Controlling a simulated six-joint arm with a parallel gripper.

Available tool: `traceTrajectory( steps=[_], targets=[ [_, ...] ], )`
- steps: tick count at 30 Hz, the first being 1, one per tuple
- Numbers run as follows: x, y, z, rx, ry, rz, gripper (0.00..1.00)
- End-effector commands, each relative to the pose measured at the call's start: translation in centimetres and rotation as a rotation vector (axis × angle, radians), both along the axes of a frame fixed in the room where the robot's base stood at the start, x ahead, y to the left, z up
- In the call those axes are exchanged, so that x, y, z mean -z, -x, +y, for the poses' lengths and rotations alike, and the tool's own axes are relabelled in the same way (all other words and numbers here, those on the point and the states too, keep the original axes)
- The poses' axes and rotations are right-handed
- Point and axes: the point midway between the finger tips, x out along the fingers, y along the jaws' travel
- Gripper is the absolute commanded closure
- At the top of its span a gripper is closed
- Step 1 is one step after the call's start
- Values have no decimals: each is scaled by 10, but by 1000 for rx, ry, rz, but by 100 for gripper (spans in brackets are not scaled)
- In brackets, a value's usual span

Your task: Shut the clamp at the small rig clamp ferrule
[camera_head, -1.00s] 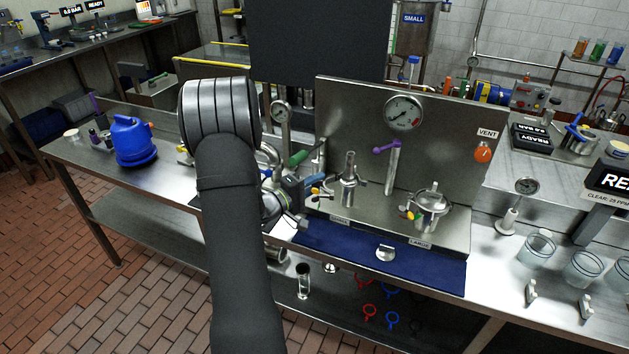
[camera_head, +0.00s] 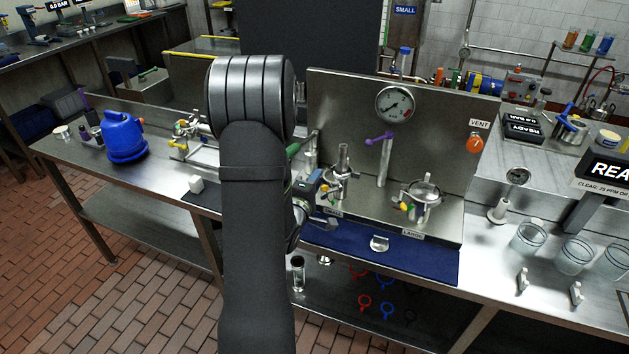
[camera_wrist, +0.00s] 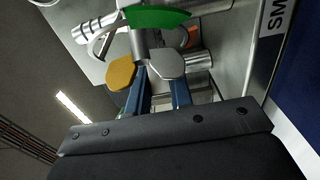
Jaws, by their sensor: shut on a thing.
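The small rig (camera_head: 343,160) stands at the left of the steel panel, with the clamp at its ferrule low on its left side. In the wrist view the clamp's yellow tab (camera_wrist: 121,73) and grey tab (camera_wrist: 166,64) lie at the tips of my blue fingers. My gripper (camera_wrist: 160,88) is shut on the clamp there. A green handle (camera_wrist: 157,17) shows just beyond the tabs. In the head view my gripper (camera_head: 312,186) is at the rig's left and my arm partly covers it. Whether the clamp's ring is fully closed is hidden.
The large rig (camera_head: 421,197) stands to the right on the same steel base, with a gauge (camera_head: 394,104) and purple-handled pipe (camera_head: 384,160) behind. A blue mat (camera_head: 420,263) lies in front. A blue jug (camera_head: 124,137) stands at the left.

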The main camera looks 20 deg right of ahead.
Motion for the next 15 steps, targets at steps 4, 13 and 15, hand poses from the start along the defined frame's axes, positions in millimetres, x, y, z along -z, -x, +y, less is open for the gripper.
traceTrajectory(
  steps=[4, 13, 15],
  targets=[
    [1, 0, 0, -3, -1, 2, 100],
    [1, 0, 0, -2, 0, 1, 64],
    [0, 0, 0, -2, 0, 1, 58]
  ],
)
